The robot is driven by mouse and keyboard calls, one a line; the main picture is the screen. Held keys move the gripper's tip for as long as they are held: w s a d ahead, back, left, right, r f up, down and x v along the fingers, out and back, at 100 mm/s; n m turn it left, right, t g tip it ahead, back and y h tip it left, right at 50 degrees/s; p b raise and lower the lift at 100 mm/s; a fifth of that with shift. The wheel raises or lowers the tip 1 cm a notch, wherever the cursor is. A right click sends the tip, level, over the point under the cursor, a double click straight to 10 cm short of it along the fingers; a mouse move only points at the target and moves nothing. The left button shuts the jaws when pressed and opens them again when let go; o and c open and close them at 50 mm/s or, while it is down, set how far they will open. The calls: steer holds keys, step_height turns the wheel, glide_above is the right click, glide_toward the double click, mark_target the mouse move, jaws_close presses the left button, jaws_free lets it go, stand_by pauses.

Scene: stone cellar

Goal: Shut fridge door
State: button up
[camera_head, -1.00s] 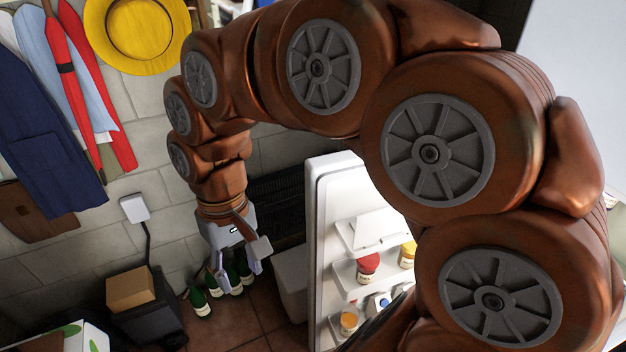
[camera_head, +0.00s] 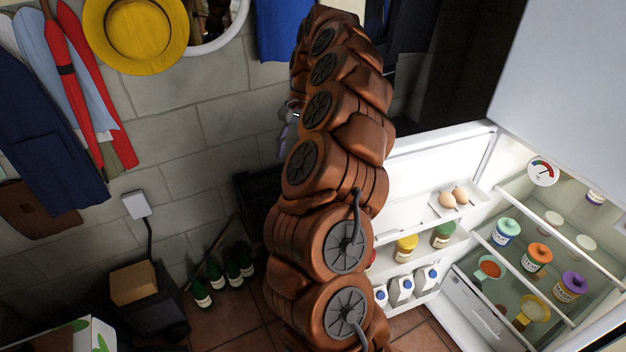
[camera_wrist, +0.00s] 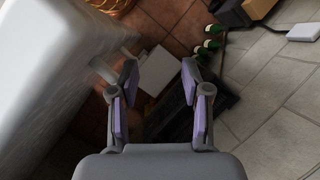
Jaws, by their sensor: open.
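The fridge door (camera_head: 440,160) stands open in the head view, its shelved inner face showing eggs, jars and cartons. Its left part is hidden behind my arm. The fridge (camera_head: 505,190) is at the right with its lit inside exposed. In the wrist view, a large pale surface (camera_wrist: 45,70) at the left appears to be the door's outer side. My gripper (camera_wrist: 160,78) is open and empty, to the right of this surface. I cannot tell whether it touches it. In the head view my gripper is mostly hidden behind the arm.
Green bottles (camera_head: 216,275) stand on the floor by the stone wall. A cardboard box (camera_head: 133,283) sits on a dark bin at the left. A dark slatted unit (camera_head: 255,200) is by the wall behind my arm. Jars (camera_head: 537,258) stand on the fridge shelves.

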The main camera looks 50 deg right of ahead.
steer(key=s+d+f+m, duration=0.3)
steer(key=d+f, duration=0.1)
steer(key=d, duration=0.3)
steer(key=p+x, duration=0.2)
steer(key=x, duration=0.5)
steer(key=shift+s+a+p, duration=0.15)
steer(key=shift+a+p, duration=0.2)
steer(key=shift+c, duration=0.2)
jaws_close()
steer(key=shift+d, duration=0.1)
